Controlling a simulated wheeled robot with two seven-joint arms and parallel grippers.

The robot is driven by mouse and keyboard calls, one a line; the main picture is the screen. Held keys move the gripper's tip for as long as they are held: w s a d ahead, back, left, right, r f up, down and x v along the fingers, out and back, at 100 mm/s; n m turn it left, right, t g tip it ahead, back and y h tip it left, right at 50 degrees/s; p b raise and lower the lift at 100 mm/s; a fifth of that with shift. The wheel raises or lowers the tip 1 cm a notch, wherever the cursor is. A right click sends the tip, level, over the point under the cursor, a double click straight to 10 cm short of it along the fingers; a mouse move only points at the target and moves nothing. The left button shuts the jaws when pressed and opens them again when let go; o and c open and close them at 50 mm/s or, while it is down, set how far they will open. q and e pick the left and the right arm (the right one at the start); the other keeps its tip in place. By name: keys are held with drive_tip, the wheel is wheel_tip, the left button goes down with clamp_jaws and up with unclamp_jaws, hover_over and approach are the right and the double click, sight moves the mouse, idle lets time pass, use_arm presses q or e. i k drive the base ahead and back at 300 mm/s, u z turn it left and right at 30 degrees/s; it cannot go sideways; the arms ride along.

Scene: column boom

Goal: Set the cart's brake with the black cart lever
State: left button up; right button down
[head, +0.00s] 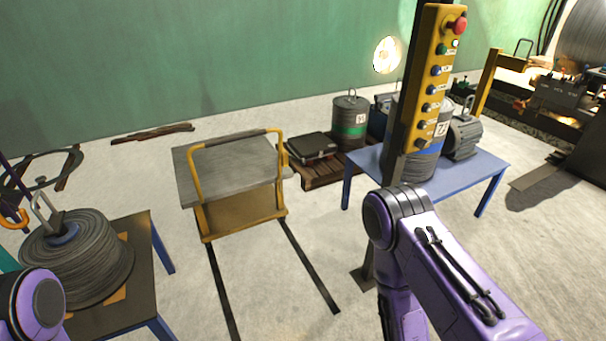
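A cart (240,218) with a yellow front panel, a grey flat top and a yellow push handle stands left of the middle of the head view. The handle's top bar has a dark grip section. I cannot make out a separate black brake lever on the cart. Purple links of my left arm show at the lower left edge and purple links of my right arm at the lower right. Neither gripper is in view, so their state and anything held are hidden.
Two dark strips (309,266) run along the floor from the cart. A yellow button box (434,85) with a red knob stands on a post at right. A blue table (480,178) is behind it. A cable coil (78,262) sits on a dark table at left.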

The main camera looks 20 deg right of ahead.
sight(302, 162)
drive_tip(key=u, duration=0.2)
drive_tip(key=i, duration=1.15)
drive_tip(key=z, duration=0.1)
